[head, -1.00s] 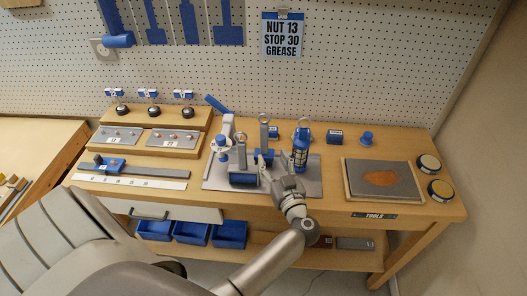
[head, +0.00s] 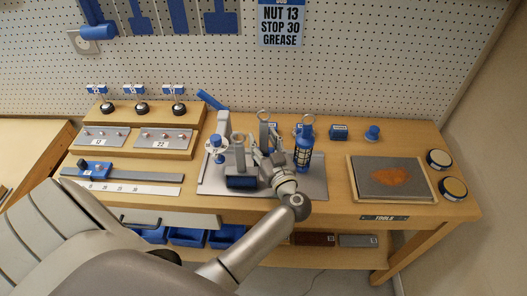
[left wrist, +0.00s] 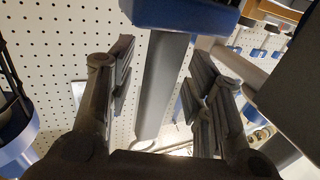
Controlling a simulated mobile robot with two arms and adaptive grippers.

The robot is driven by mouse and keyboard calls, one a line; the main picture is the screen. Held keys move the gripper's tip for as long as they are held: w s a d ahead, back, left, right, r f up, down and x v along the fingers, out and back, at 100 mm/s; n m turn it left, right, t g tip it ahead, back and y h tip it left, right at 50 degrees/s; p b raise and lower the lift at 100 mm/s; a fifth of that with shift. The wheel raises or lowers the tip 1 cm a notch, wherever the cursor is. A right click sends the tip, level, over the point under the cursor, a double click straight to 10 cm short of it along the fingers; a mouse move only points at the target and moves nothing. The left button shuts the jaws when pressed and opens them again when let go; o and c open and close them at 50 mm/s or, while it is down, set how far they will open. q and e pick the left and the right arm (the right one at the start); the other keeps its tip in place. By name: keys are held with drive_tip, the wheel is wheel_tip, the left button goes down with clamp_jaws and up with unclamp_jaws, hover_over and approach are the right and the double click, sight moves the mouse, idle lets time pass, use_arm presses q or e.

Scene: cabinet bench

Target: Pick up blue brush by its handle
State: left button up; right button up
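The brush has a blue block (head: 241,183) at its bottom and a grey upright handle (head: 239,155), and stands on the grey mat (head: 309,189). My left gripper (head: 257,158) is just right of the handle in the head view. In the left wrist view the blue block (left wrist: 185,14) is at the top and the grey handle (left wrist: 162,85) runs down between the two fingers of my left gripper (left wrist: 160,75). The fingers are open, with gaps on both sides of the handle. My right gripper is not in view.
A blue bottle (head: 304,147) stands close right of my left gripper. A grey upright tool with a ring (head: 264,132) is behind it. A white stand with a blue knob (head: 216,142) is left of the brush. A tray (head: 390,200) lies further right.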

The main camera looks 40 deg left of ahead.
use_arm(q)
drive_tip(key=shift+d, duration=0.1)
drive_tip(key=shift+c, duration=1.2)
drive_tip(key=shift+w+a+f, duration=0.1)
drive_tip(key=shift+a, duration=0.15)
clamp_jaws()
drive_tip(key=shift+d, duration=0.1)
